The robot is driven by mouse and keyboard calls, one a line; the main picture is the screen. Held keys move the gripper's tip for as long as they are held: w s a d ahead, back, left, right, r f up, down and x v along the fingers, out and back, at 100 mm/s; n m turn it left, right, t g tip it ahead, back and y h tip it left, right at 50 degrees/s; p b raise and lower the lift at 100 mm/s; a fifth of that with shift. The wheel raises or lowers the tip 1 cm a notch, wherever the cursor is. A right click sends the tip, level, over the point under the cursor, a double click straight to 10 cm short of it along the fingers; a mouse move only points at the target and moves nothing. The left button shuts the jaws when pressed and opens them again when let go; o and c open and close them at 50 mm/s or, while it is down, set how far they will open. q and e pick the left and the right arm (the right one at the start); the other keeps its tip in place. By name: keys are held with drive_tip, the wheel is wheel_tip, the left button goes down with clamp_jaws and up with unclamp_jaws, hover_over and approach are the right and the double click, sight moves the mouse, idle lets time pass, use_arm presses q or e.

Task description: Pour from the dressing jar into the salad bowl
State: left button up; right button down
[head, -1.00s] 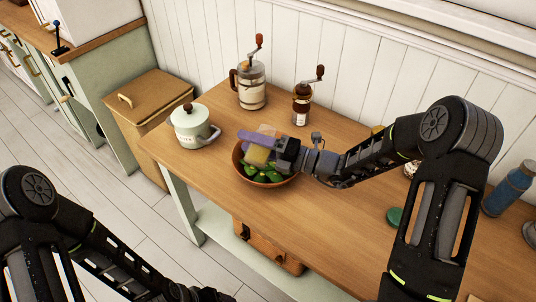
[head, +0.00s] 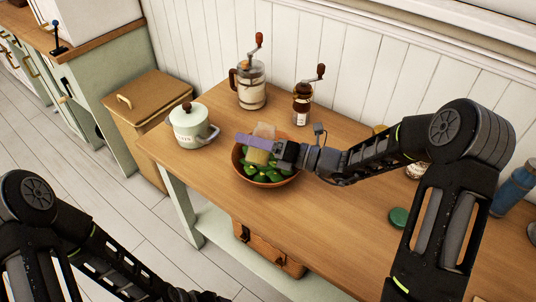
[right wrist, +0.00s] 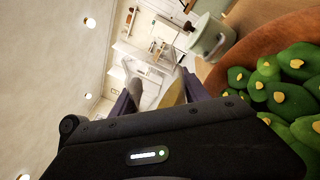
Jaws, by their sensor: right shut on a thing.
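The salad bowl (head: 240,170) is a round brown-orange bowl of green leaves on the wooden table. In the right wrist view its rim (right wrist: 238,62) curves beside leaves with yellow bits. My right gripper (head: 257,142) has purple fingers and is over the bowl. It is shut on the dressing jar (head: 257,157), a clear jar with yellowish contents, tilted above the leaves. The fingers hide much of the jar; part of it shows between them in the right wrist view (right wrist: 173,97). I cannot see a stream. My left arm is at lower left, its fingers out of view.
A pale lidded pot (head: 190,127) stands left of the bowl. A glass crank jar (head: 251,88) and a brown hand grinder (head: 302,103) stand behind. A green disc (head: 399,217) and a blue bottle (head: 515,190) are at right. The table front is clear.

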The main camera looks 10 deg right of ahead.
drive_tip(key=shift+r, duration=0.1)
drive_tip(key=shift+f+n+b, duration=0.55)
drive_tip(key=shift+n+b, duration=0.65)
drive_tip(key=s+n+b, duration=0.1)
drive_tip(key=n+b, duration=0.1)
drive_tip(key=s+a+n+b, duration=0.1)
drive_tip(key=n+b, duration=0.1)
drive_tip(key=a+f+n+b, duration=0.1)
drive_tip(key=n, duration=0.1)
drive_tip(key=shift+s+n+b, duration=0.3)
drive_tip(key=shift+s+b, duration=0.1)
drive_tip(key=shift+s+a+r+n+b, duration=0.2)
drive_tip(key=shift+n+b, duration=0.25)
drive_tip(key=shift+n, duration=0.15)
wheel_tip(320, 180, up, 6)
drive_tip(key=p, duration=0.5)
